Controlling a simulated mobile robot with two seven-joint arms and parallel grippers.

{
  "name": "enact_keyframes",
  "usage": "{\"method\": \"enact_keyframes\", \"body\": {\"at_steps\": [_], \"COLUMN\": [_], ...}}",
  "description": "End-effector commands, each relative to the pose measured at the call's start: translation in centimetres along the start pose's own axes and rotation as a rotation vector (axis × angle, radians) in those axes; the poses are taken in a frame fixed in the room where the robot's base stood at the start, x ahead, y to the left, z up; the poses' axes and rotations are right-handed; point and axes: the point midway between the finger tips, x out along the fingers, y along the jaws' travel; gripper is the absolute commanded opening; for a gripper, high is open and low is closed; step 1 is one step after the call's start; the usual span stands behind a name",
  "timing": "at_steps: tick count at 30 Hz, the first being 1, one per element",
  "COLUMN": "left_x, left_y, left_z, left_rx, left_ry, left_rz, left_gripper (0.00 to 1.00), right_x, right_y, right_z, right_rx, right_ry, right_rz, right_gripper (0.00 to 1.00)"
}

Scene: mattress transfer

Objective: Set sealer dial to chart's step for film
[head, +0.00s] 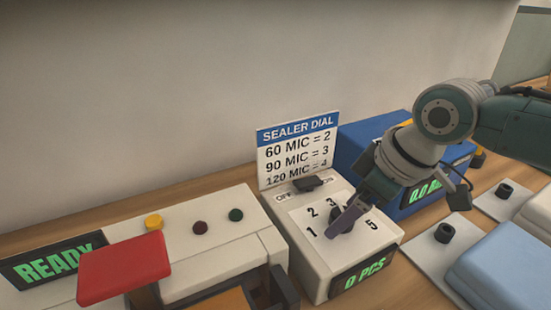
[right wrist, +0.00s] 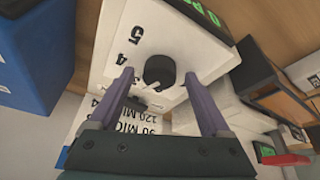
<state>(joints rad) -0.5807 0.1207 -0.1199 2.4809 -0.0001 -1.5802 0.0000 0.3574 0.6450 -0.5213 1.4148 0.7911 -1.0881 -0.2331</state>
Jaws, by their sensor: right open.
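The dial knob (right wrist: 160,70) is dark and round, on the white box (head: 318,262) with printed numbers; 1, 2, 3 and 5 are readable in the head view. My right gripper (head: 347,216) is over the dial and hides part of it. In the right wrist view its purple fingers (right wrist: 159,74) are open, one on each side of the knob; contact cannot be told. The knob's setting is unclear. The chart (head: 297,150) behind reads 60 MIC = 2, 90 MIC = 3, 120 MIC = 4. My left gripper is not in view.
A dark switch (head: 308,184) marked OFF and ON sits behind the dial. A white machine (head: 190,262) with a red pad (head: 124,268) and a READY display (head: 50,264) stands left. A blue box (head: 360,140) stands behind right. Plates with black knobs (head: 445,232) lie right.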

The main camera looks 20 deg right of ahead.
Motion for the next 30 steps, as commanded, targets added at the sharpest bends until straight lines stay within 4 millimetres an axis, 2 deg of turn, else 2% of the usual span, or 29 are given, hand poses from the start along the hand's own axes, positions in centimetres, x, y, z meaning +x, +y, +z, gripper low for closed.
{"method": "enact_keyframes", "body": {"at_steps": [9,30], "left_x": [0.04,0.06], "left_y": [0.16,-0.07], "left_z": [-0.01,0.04], "left_rx": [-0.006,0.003], "left_ry": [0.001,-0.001], "left_rz": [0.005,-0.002], "left_gripper": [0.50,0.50], "right_x": [0.21,0.19], "right_y": [-0.01,-0.02], "right_z": [0.00,0.01], "right_rx": [0.000,0.000], "right_ry": [0.000,0.000], "right_rz": [0.000,0.000], "right_gripper": [0.79,0.00]}}
